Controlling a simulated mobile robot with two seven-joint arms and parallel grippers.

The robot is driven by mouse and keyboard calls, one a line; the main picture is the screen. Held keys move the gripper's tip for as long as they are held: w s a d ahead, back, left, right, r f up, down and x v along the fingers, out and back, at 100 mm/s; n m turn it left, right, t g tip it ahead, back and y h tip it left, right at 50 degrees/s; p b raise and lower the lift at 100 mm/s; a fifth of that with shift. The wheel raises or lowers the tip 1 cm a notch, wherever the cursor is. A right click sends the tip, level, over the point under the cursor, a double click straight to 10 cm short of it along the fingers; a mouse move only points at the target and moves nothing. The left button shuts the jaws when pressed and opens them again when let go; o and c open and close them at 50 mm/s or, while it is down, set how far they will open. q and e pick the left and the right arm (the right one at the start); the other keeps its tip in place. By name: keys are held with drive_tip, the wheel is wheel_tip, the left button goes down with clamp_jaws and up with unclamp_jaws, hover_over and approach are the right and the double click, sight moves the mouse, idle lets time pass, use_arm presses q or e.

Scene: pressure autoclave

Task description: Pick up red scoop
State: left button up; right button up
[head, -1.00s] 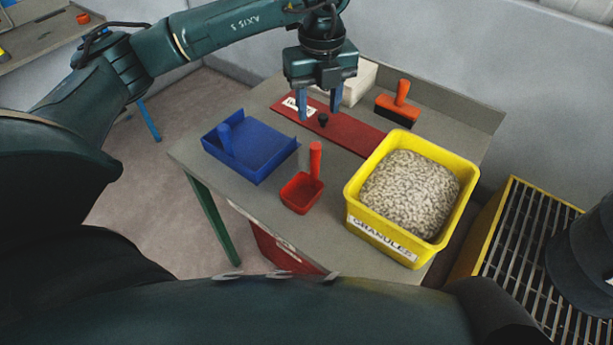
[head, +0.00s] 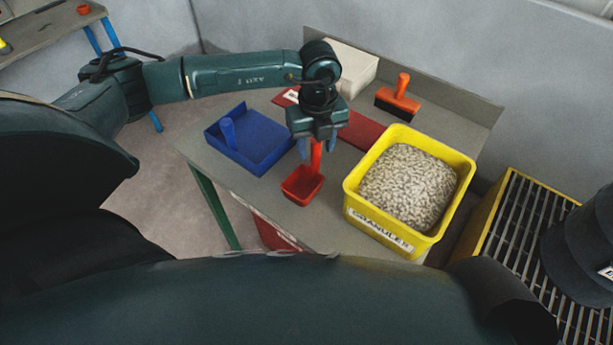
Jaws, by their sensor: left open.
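The red scoop (head: 302,186) stands on the grey table, its square cup toward me and its handle pointing up. My left gripper (head: 317,152) points down over the scoop. Its blue fingers are open, one on each side of the upright red handle in this view. The top of the handle is hidden by the gripper body. I cannot tell whether the fingers touch the handle. My right gripper is not in view.
A blue dustpan-like tray (head: 262,142) lies left of the scoop. A yellow bin of granules (head: 372,228) stands close on the right. A red board (head: 362,132), an orange-handled brush (head: 398,97) and a white box (head: 345,66) are behind. The table's front edge is near the scoop.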

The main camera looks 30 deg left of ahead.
use_arm(q)
drive_tip(key=shift+c, duration=0.6)
clamp_jaws()
